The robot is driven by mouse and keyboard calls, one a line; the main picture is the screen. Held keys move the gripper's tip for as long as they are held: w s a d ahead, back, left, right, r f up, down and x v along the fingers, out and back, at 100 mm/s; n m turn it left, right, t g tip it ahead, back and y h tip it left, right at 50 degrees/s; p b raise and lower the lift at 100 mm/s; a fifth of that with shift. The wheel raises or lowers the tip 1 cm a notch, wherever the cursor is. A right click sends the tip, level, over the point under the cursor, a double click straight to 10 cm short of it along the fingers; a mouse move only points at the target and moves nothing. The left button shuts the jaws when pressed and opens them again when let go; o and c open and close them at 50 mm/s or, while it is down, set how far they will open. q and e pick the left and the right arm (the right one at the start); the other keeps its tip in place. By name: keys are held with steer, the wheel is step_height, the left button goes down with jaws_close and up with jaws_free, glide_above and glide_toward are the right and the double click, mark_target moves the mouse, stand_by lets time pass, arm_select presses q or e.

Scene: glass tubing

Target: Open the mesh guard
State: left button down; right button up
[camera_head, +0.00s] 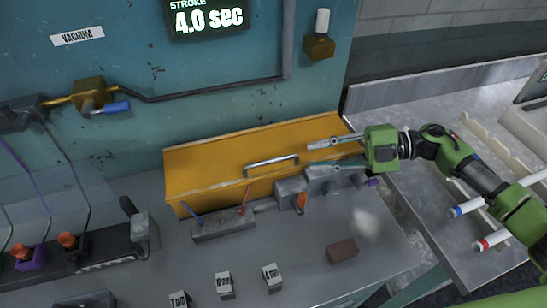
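A yellow guard panel (215,165) stands at the back of the bench against the teal wall. It looks solid from here; I cannot make out any mesh. A silver bar handle (271,161) runs across its face. The panel appears closed, leaning back from its lower edge. My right gripper (312,159) comes in from the right in front of the panel. Its two fingers are spread apart, with nothing between them. In the picture, the fingertips are just right of the handle's right end, not around it. My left gripper is not in view.
A grey block with blue and red levers (222,224) and a grey fixture with an orange part (303,188) stand before the panel. A brown block (341,250) and small labelled blocks (223,284) lie nearer. A side table (410,150) is at right.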

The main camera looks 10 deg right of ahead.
mark_target(278, 159)
steer(key=p+x, duration=0.3)
steer(key=x, duration=0.7)
steer(key=shift+r, duration=0.15)
steer(key=shift+a+f, duration=0.25)
steer(key=shift+a, duration=0.4)
jaws_close()
